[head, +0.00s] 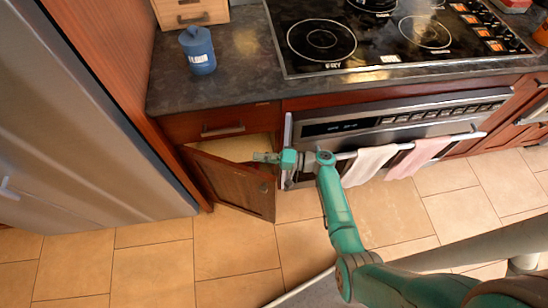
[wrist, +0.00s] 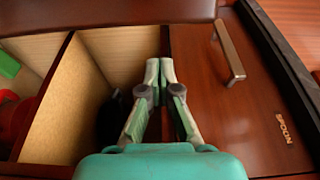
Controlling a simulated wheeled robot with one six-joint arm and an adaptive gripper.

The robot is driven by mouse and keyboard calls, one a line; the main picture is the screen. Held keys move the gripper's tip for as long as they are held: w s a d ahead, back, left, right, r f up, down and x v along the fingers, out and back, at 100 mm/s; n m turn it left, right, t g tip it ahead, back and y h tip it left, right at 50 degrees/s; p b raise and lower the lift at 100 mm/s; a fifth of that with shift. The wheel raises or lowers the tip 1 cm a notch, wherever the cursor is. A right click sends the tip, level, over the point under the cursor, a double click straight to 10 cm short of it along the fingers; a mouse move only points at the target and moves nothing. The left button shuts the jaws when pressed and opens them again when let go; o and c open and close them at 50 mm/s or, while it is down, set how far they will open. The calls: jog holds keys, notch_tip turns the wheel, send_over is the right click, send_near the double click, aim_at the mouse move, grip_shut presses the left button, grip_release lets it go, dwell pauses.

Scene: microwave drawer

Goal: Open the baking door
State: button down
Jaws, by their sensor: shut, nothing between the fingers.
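A brown wooden cabinet door (head: 235,183) stands partly open, its free edge swung out into the room; I see no readable label on it. The cabinet opening shows in the wrist view, with pale inner walls (wrist: 62,105) and a red item (wrist: 15,122) inside. My gripper (head: 256,156) is above the door's upper edge, in front of the opening. In the wrist view my gripper's fingers (wrist: 159,64) are together and empty, beside the drawer front. I cannot tell whether they touch the door. The oven door, under the control panel, is partly hidden behind towels.
A drawer (head: 222,128) marked SPOON, with a metal handle (wrist: 228,50), is shut above the opening. Towels (head: 368,164) hang on the oven handle to the right. A grey fridge (head: 85,120) stands left. The tiled floor (head: 150,260) in front is clear.

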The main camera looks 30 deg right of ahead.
jog(key=shift+s+a, duration=1.35)
jog(key=shift+s, duration=0.1)
